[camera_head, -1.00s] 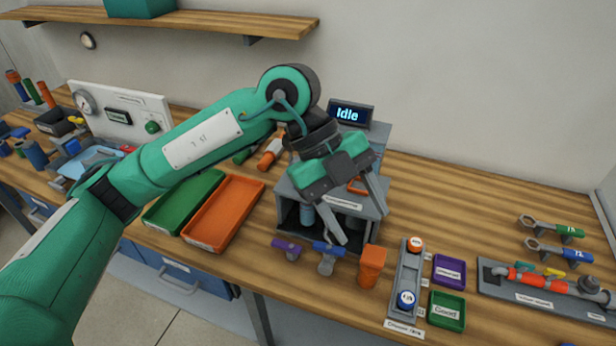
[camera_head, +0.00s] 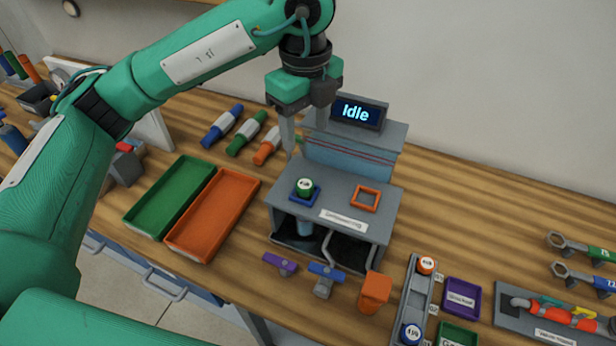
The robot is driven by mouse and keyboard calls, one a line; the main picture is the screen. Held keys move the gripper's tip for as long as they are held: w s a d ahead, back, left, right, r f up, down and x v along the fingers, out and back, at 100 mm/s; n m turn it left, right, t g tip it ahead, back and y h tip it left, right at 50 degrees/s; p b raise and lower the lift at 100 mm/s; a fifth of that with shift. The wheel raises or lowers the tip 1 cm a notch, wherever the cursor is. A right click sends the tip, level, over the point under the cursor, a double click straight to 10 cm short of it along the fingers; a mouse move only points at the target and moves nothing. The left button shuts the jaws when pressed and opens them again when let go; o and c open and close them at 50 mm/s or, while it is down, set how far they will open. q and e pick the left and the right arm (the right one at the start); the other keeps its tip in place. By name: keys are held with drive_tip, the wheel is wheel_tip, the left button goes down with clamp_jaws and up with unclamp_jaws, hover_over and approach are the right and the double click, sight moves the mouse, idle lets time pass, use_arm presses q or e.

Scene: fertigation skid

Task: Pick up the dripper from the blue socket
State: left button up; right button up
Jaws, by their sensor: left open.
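The right gripper is not in view.
Green (camera_head: 157,213) and orange (camera_head: 203,247) trays lie left. Blue, green and orange cylinders lie behind them. Purple and blue valves and an orange block (camera_head: 374,292) stand in front.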

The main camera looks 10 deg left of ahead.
sight(306, 185)
use_arm(q)
drive_tip(key=f, duration=0.3)
drive_tip(key=shift+s+f, duration=0.35)
drive_tip(key=shift+s, duration=0.05)
drive_tip(key=f+p, duration=0.1)
drive_tip(key=f, duration=0.2)
drive_tip(key=shift+w+f, duration=0.1)
drive_tip(key=shift+w, duration=0.1)
drive_tip(key=shift+f, duration=0.15)
drive_tip(key=shift+s+f, duration=0.15)
drive_tip(key=shift+f, duration=0.1)
wheel_tip(306, 185, down, 4)
drive_tip(key=shift+s+f+p, duration=0.15)
drive_tip(key=shift+p, duration=0.85)
drive_tip(key=shift+f, duration=0.25)
drive_tip(key=c, duration=1.1)
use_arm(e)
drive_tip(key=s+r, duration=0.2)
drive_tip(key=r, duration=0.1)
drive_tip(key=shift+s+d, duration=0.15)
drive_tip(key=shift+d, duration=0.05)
use_arm(q)
drive_tip(key=shift+d+r, duration=0.1)
